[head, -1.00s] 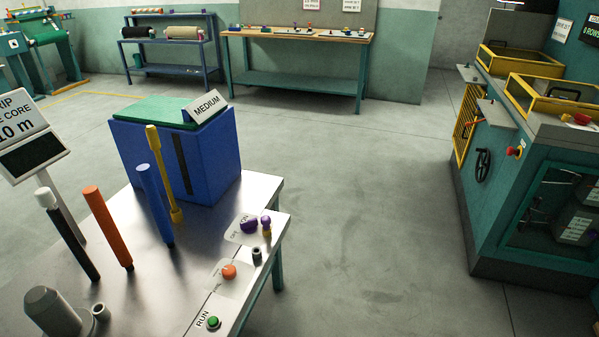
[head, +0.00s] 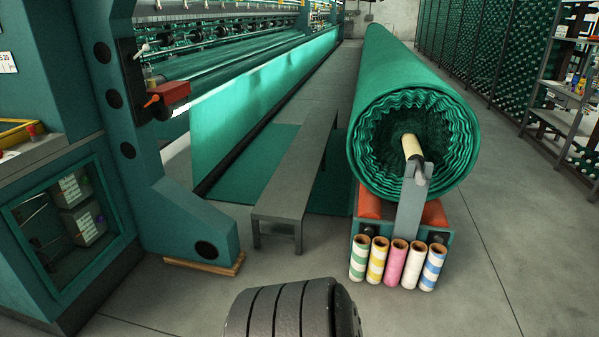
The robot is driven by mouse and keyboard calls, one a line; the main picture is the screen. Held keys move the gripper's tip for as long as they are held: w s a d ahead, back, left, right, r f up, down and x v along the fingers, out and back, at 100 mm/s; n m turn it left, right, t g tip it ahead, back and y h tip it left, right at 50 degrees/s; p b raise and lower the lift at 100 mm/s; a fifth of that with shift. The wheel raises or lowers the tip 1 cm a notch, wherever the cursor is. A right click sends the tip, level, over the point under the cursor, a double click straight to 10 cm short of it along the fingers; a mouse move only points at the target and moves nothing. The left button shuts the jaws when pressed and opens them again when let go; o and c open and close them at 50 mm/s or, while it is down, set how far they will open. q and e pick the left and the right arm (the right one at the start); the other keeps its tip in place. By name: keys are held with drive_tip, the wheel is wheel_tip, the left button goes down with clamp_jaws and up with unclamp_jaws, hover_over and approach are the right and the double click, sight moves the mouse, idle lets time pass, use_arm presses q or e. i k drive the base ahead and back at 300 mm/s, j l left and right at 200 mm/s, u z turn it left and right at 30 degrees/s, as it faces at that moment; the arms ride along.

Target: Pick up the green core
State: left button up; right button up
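The green core (head: 359,258), a white tube with green bands, stands upright in the head view. It is leftmost in a row of several cores at the front foot of the roll stand. To its right stand a yellow-banded core (head: 377,260), a pink core (head: 395,263), a white core (head: 414,265) and a blue-banded core (head: 432,267). The cores stand close together with open tops showing. Neither of my grippers is in view.
A large green netting roll (head: 413,120) lies on the stand behind the cores. A grey bench (head: 292,185) runs along its left. A large green machine (head: 165,190) stands at the left. Shelving (head: 562,100) is at the right. The floor right of the cores is clear.

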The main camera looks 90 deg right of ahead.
sight(361, 242)
drive_tip(key=z, duration=3.35)
drive_tip(key=i+j+z, duration=0.25)
drive_tip(key=z, duration=0.15)
drive_tip(key=i+j+z, duration=0.2)
drive_tip(key=j+z, duration=0.2)
